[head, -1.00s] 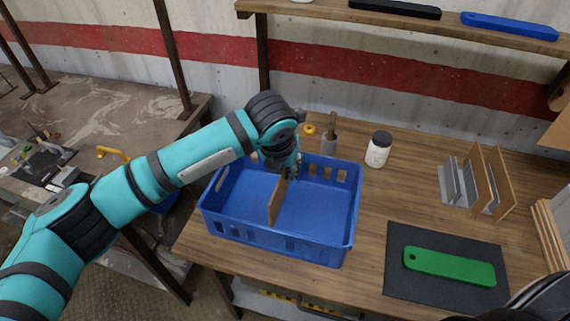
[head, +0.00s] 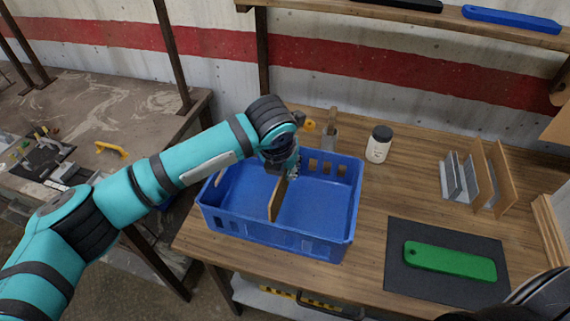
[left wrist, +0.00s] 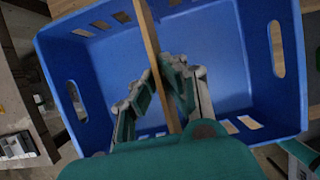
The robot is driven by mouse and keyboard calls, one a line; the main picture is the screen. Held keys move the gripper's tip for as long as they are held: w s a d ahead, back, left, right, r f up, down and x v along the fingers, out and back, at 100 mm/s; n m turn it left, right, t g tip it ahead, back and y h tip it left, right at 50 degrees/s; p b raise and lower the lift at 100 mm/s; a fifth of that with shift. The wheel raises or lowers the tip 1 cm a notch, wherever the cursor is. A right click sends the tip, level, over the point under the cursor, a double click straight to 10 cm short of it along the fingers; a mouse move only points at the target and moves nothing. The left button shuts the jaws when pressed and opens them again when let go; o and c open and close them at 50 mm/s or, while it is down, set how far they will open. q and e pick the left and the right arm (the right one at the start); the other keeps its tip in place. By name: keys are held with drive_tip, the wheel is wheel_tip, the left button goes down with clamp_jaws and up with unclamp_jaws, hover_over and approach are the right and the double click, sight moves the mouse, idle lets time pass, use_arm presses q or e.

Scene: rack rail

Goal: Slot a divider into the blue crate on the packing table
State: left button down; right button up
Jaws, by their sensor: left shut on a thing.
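The blue crate (head: 318,245) stands on the wooden packing table (head: 375,185), left of its middle. A brown divider (head: 276,202) stands upright inside the crate, across its middle. My left gripper (head: 290,172) is over the back part of the crate, shut on the divider. In the left wrist view the fingers (left wrist: 167,88) lie on both sides of the divider (left wrist: 150,40), and the crate (left wrist: 215,50) is around it. Whether the divider's lower edge is fully seated in the crate cannot be told.
More dividers (head: 497,180) stand in a grey rack (head: 453,178) at the right. A white jar (head: 378,145) stands behind the crate's right side. A green piece (head: 450,261) lies on a dark mat (head: 400,285). A shelf (head: 400,12) runs above the back.

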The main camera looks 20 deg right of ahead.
sight(285, 183)
use_arm(q)
drive_tip(key=shift+f+b, duration=1)
drive_tip(key=shift+f, duration=1.8)
drive_tip(key=c, duration=1.4)
unclamp_jaws()
